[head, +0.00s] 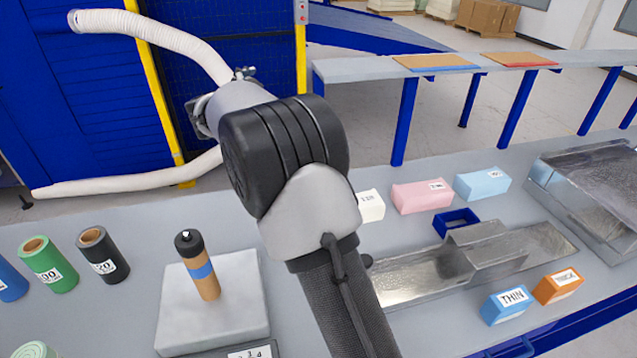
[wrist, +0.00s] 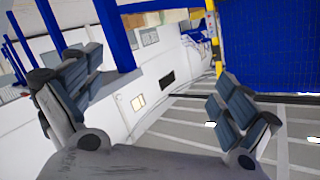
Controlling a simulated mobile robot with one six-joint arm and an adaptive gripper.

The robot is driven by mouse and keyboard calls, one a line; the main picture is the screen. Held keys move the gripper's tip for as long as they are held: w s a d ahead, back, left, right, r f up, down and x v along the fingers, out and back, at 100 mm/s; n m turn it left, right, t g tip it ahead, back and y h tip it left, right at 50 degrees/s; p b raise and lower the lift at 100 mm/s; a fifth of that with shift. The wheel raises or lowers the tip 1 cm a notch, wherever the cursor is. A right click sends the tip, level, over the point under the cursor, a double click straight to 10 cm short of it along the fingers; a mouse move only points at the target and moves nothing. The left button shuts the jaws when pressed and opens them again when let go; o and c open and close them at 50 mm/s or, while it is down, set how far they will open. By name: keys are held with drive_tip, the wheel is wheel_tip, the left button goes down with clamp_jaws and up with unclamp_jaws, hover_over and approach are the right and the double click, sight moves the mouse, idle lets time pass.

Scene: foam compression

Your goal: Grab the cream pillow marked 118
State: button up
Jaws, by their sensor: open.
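The cream pillow (head: 371,205) lies on the grey table in the head view, just right of my arm. My arm hides its left part, and its small label is too unclear to read for certain. My gripper (wrist: 156,82) shows in the wrist view with its two fingers spread wide and nothing between them. It faces the room and blue structures, tilted, and no pillow shows there. In the head view my gripper is hidden behind my arm, so its distance from the pillow cannot be told.
A pink pillow (head: 422,197) and a light blue one (head: 482,184) lie right of the cream one. A blue open box (head: 456,222) and a metal fixture (head: 487,254) are in front. A grey block (head: 213,305) bears a tan cylinder (head: 205,278); coloured rolls stand left.

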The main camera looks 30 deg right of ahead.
drive_tip(key=s+d+f+m+g+h, duration=0.1)
drive_tip(key=s+d+f+m+g, duration=0.15)
drive_tip(key=f, duration=0.35)
drive_tip(key=s+d+f+m+g+h, duration=0.1)
drive_tip(key=f+g, duration=0.3)
drive_tip(key=f, duration=0.2)
drive_tip(key=m+g+y+b, duration=0.1)
drive_tip(key=m+g, duration=0.1)
drive_tip(key=g, duration=0.6)
approach(372, 207)
drive_tip(key=w+f, duration=0.2)
drive_tip(key=shift+w+a, duration=0.2)
drive_tip(key=shift+w, duration=0.2)
drive_tip(key=shift+t, duration=0.35)
drive_tip(key=shift+w+b+x, duration=0.15)
drive_tip(key=shift+b+x, duration=0.5)
drive_tip(key=shift+x, duration=0.9)
drive_tip(key=shift+w+b+x, duration=0.15)
drive_tip(key=shift+b+x, duration=0.5)
drive_tip(key=shift+x, duration=0.95)
drive_tip(key=shift+a+f, duration=0.1)
drive_tip(key=c, duration=0.9)
drive_tip(key=shift+c, duration=0.2)
